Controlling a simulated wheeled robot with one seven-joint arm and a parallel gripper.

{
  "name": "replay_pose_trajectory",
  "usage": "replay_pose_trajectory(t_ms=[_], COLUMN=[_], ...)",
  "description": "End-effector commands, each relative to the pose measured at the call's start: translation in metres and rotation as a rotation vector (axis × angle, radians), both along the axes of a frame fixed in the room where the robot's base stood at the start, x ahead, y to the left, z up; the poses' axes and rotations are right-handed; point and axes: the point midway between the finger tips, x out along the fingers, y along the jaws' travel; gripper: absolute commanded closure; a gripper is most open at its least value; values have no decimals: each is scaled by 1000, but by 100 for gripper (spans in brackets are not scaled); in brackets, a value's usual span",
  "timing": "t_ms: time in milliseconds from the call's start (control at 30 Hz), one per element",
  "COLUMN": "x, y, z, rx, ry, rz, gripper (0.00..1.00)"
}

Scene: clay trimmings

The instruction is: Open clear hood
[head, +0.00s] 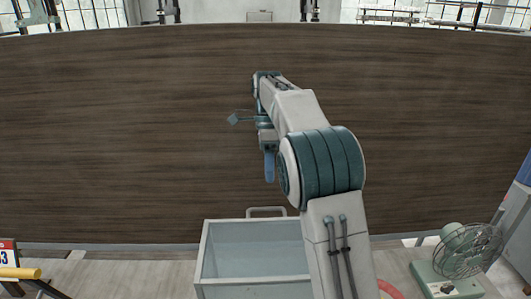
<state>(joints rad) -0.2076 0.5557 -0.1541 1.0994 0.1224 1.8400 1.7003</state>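A white-framed box (203,262) with a pale bluish, see-through-looking panel or interior (255,262) stands at the bottom centre of the head view. A grey loop handle (266,211) shows at its far edge. I take this for the clear hood, but I cannot tell whether the pale area is a closed cover or the inside of an open box. My gripper (264,150) is in the middle of the view, above and beyond the handle in the picture, with no visible contact. A blue finger-like part points down; my own wrist hides the rest, so its opening is unclear. My arm covers the box's right side.
A broad dark wood-grain surface (120,130) fills the view behind my arm. A green fan (462,255) stands at the lower right, with part of a red ring (391,289) near my arm. A yellow bar (20,273) and a numbered sign (7,252) are at the lower left.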

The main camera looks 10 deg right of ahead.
Motion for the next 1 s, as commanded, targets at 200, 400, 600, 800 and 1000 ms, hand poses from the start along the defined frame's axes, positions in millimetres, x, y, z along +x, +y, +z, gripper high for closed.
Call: replay_pose_trajectory(t_ms=[200,400,600,800,1000], x=[4,5,5,5,2], y=[1,2,4,4,10], z=[27,38,39,39,33], rx=[0,0,0,2,32], ry=[1,2,3,-1,-79], rz=[2,5,8,13,165], gripper=[67,67,67,92,100])
